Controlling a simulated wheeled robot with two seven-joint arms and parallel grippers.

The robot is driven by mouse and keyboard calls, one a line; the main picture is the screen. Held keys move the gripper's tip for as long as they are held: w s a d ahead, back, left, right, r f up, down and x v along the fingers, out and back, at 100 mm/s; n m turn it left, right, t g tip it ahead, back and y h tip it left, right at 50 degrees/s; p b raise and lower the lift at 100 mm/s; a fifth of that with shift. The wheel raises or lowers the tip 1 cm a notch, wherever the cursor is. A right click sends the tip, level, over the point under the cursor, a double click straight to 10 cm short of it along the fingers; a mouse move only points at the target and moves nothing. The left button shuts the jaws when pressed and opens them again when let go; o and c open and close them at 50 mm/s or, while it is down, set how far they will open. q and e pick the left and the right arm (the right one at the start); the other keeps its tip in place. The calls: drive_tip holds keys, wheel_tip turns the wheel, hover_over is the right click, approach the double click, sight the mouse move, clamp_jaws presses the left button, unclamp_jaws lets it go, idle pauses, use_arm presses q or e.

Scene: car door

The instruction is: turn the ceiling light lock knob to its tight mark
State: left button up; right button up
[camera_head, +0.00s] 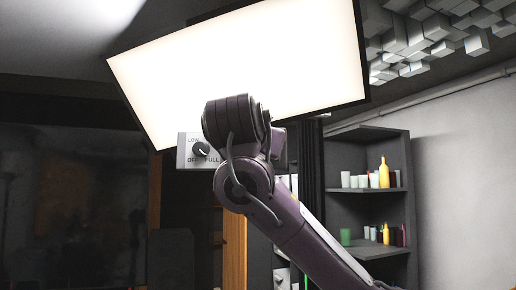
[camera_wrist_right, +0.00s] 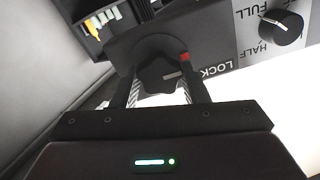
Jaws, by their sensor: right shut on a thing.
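The lock knob (camera_wrist_right: 158,77) is a dark lobed knob on a round dark base, in the right wrist view. My right gripper (camera_wrist_right: 161,84) is shut on it, one finger on each side. A pale pointer line on the knob points right. A red mark (camera_wrist_right: 184,57) lies above the line's end, beside the LOCK lettering (camera_wrist_right: 216,70); the line does not appear to meet it. In the head view my right arm hides the lock knob below the lit ceiling light panel (camera_head: 245,60). My left gripper is in neither view.
A dimmer knob (camera_wrist_right: 281,28) with FULL and HALF lettering sits beside the lock knob; it also shows in the head view (camera_head: 201,150). Shelves (camera_head: 370,190) with bottles and cups stand behind at right. Grey blocks (camera_head: 430,38) cover part of the ceiling.

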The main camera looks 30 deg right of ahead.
drive_tip(key=shift+f+m+b, duration=0.2)
drive_tip(key=shift+m+b, duration=6.45)
drive_tip(key=shift+m, duration=2.05)
drive_tip(key=shift+w+m, duration=0.1)
drive_tip(key=shift+m, duration=0.2)
drive_tip(key=o, duration=1)
drive_tip(key=shift+c, duration=0.2)
drive_tip(key=shift+s, duration=0.2)
drive_tip(key=b+v, duration=0.3)
drive_tip(key=v, duration=0.4)
drive_tip(key=shift+s+a+b, duration=0.25)
drive_tip(key=shift+b, duration=0.05)
